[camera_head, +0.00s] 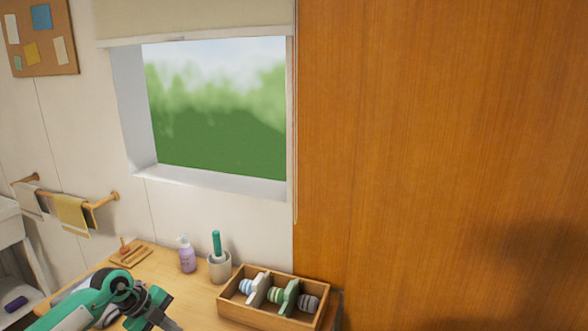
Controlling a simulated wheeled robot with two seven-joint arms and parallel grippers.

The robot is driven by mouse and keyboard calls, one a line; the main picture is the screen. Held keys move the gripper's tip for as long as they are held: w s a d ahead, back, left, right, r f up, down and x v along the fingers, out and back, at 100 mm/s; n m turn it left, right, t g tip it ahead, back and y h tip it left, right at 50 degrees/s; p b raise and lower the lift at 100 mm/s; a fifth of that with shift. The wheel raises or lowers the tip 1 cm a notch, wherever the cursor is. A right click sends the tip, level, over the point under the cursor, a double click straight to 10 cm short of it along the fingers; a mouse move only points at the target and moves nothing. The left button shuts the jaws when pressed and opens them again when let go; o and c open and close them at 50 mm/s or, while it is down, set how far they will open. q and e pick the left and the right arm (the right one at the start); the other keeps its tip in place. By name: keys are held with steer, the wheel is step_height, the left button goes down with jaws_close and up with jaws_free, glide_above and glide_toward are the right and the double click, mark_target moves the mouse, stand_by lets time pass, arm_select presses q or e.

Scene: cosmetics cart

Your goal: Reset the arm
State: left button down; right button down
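My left arm, green, white and dark grey, comes in from the lower left over the wooden tabletop. Its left gripper (160,318) is at the bottom edge of the view, left of the wooden tray. The fingertips are cut off or too small to tell whether they are open, and I see nothing held. My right gripper is out of view.
A wooden tray (318,322) holds several striped rolls and upright dividers. A grey cup (219,268) with a green-handled item, a purple pump bottle (187,256) and a slatted wooden dish (130,256) stand along the wall. A tall wooden panel (440,150) fills the right side.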

arm_select(q)
steer(key=s+d+r+m+t+h, duration=0.15)
steer(key=d+h, duration=0.45)
steer(key=d, duration=0.7)
steer(key=s+d+r+n+t+h, duration=0.2)
steer(key=d+r+n+t+h, duration=0.3)
steer(key=r+t, duration=0.35)
steer(key=s+a+f+n+t+y, duration=0.1)
steer(key=s+a+f+n+y, duration=0.45)
steer(key=n+y, duration=0.35)
steer(key=s+a+f+n+t+y, duration=0.1)
steer(key=s+a+f+n+y, duration=0.4)
steer(key=n+y, duration=0.4)
steer(key=s+f+g+h, duration=0.1)
steer(key=s+f+g, duration=0.45)
steer(key=s, duration=0.55)
steer(key=s+f+g, duration=0.4)
steer(key=s+g, duration=0.2)
steer(key=s, duration=0.4)
step_height(320, 180, down, 30)
steer(key=s+a+f+g, duration=0.2)
steer(key=s+a+f, duration=0.1)
steer(key=s+f, duration=1.6)
steer(key=shift+s+f, duration=0.35)
steer(key=shift+f, duration=0.55)
